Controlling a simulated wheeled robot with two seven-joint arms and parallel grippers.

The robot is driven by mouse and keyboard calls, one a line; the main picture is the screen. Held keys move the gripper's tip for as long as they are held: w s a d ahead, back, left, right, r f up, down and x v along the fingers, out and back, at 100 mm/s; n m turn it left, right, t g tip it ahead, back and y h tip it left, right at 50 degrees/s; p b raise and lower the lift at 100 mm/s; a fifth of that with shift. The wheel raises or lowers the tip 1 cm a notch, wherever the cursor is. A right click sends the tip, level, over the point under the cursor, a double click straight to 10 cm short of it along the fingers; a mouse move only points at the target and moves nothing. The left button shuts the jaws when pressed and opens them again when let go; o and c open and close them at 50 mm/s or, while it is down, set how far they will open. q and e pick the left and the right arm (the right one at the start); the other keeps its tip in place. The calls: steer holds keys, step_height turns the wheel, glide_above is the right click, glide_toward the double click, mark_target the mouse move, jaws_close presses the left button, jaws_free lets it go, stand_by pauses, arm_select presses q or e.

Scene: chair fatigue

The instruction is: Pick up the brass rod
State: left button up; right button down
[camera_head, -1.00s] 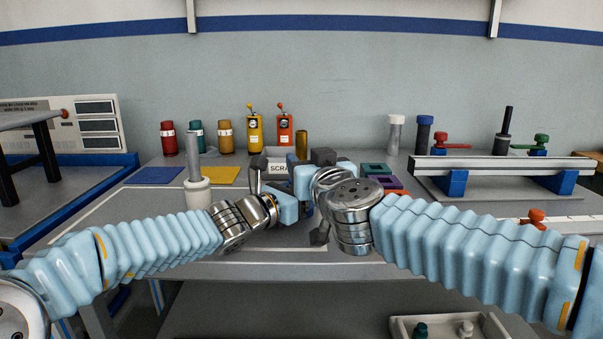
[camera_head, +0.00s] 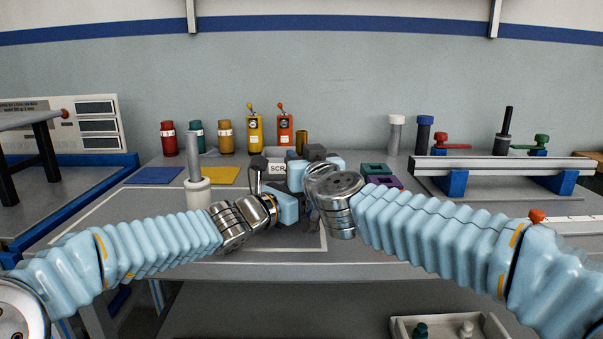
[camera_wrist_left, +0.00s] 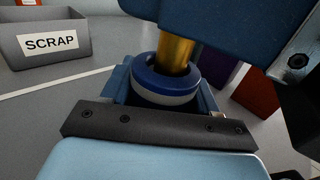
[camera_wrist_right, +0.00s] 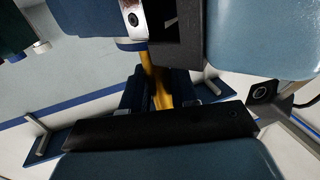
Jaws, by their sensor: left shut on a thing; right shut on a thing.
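The brass rod (camera_head: 302,138) shows its upper end above my grippers in the head view. In the left wrist view the rod (camera_wrist_left: 176,52) rises from a blue and white ring-shaped piece (camera_wrist_left: 165,82). My left gripper (camera_head: 293,205) is shut on this ring piece at the rod's lower part. My right gripper (camera_head: 316,162) is above it and shut on the rod. In the right wrist view the rod (camera_wrist_right: 155,82) runs between the right gripper's fingers.
The grey SCRAP bin (camera_wrist_left: 52,42) is close to the grippers. Behind stand yellow (camera_head: 255,132) and orange (camera_head: 285,132) bottles. A grey post on a white base (camera_head: 197,185) stands left. Green and purple blocks (camera_head: 375,169) and a rail fixture (camera_head: 500,166) are right.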

step_height(320, 180, up, 10)
steer(key=shift+r, duration=0.1)
stand_by(0.6)
arm_select(q)
steer(key=o, duration=1.2)
